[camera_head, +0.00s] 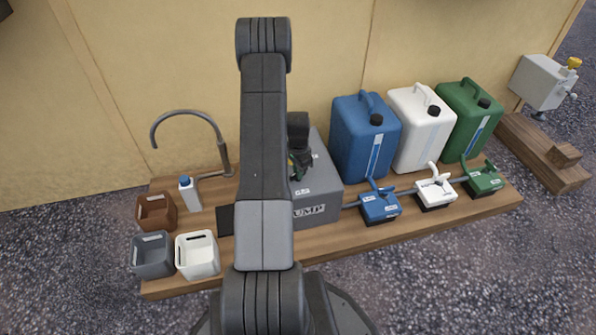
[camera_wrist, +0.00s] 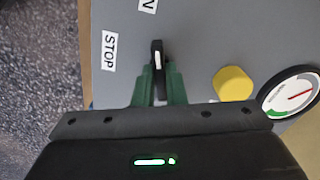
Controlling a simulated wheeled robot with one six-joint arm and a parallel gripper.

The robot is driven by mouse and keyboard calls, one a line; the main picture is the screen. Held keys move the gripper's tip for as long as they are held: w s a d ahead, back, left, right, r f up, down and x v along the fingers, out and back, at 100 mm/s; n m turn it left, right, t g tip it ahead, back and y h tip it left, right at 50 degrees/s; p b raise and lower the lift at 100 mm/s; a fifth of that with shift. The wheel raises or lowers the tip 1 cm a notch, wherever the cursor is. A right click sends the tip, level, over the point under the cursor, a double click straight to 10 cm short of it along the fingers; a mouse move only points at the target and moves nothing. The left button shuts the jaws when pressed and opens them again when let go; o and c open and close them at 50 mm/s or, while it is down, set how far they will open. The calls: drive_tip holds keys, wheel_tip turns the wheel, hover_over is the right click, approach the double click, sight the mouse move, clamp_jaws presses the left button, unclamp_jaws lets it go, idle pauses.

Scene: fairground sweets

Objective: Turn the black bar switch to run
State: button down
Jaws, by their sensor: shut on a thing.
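The black bar switch (camera_wrist: 157,56) with a white line on it shows in the wrist view, on the grey face of the pump box (camera_wrist: 200,40). Its white-marked end points up the picture, towards a cut-off label ending in N (camera_wrist: 148,5). The STOP label (camera_wrist: 109,51) is left of it. My gripper (camera_wrist: 158,88) has its green fingers shut on the bar, one on each side. In the head view the pump box (camera_head: 325,190) stands on the bench, and my gripper (camera_head: 298,165) is at its top, partly behind my arm. The switch is hidden there.
A yellow button (camera_wrist: 232,84) and a round gauge (camera_wrist: 291,97) sit right of the switch. Blue (camera_head: 365,138), white (camera_head: 421,128) and green (camera_head: 470,120) canisters stand right of the box. A bent tap (camera_head: 190,118), a bottle (camera_head: 189,194) and open containers (camera_head: 197,257) are at left.

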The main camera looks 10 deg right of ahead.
drive_tip(key=c, duration=1.5)
unclamp_jaws()
wheel_tip(320, 180, up, 14)
drive_tip(key=p, duration=0.4)
drive_tip(key=shift+f, duration=0.1)
wheel_tip(320, 180, down, 14)
drive_tip(key=b, duration=0.4)
